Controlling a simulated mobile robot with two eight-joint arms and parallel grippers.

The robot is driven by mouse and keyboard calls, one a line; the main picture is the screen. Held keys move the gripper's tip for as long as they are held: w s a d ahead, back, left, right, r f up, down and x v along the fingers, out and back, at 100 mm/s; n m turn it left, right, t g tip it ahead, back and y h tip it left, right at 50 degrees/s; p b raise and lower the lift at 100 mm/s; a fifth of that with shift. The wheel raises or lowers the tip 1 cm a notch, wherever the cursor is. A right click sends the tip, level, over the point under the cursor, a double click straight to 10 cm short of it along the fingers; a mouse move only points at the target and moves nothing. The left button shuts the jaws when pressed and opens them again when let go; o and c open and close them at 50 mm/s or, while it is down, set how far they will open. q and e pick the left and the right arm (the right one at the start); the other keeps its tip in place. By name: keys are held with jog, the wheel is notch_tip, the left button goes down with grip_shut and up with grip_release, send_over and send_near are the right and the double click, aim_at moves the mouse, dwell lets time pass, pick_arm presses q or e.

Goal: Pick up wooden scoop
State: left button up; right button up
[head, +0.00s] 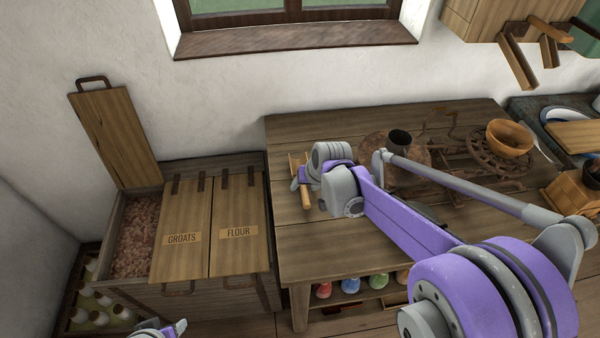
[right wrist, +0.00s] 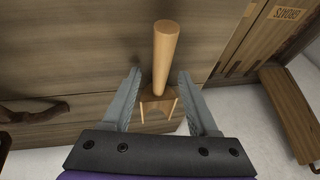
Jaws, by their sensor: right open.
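The wooden scoop (head: 305,199) shows in the head view near the left side of the wooden table, partly hidden by my right gripper (head: 303,180). In the right wrist view its round light-wood handle (right wrist: 166,55) points away from the gripper, and its wider part lies nearer the palm. My right gripper (right wrist: 158,76) is open, with one finger on each side of the scoop. A gap shows between the scoop and the fingers. My left gripper (head: 172,329) is only partly in view at the bottom edge of the head view, and its jaws cannot be made out.
A wooden chest (head: 262,290) with groats and flour lids stands left of the table (head: 300,253); one further lid (head: 115,135) is raised over brownish contents. A dark cup (head: 399,141) and a wooden bowl (head: 510,138) stand farther back. Several colored jars sit on the shelf below.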

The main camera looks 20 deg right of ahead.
jog(key=shift+f, duration=0.15)
grip_shut()
dwell(1.4)
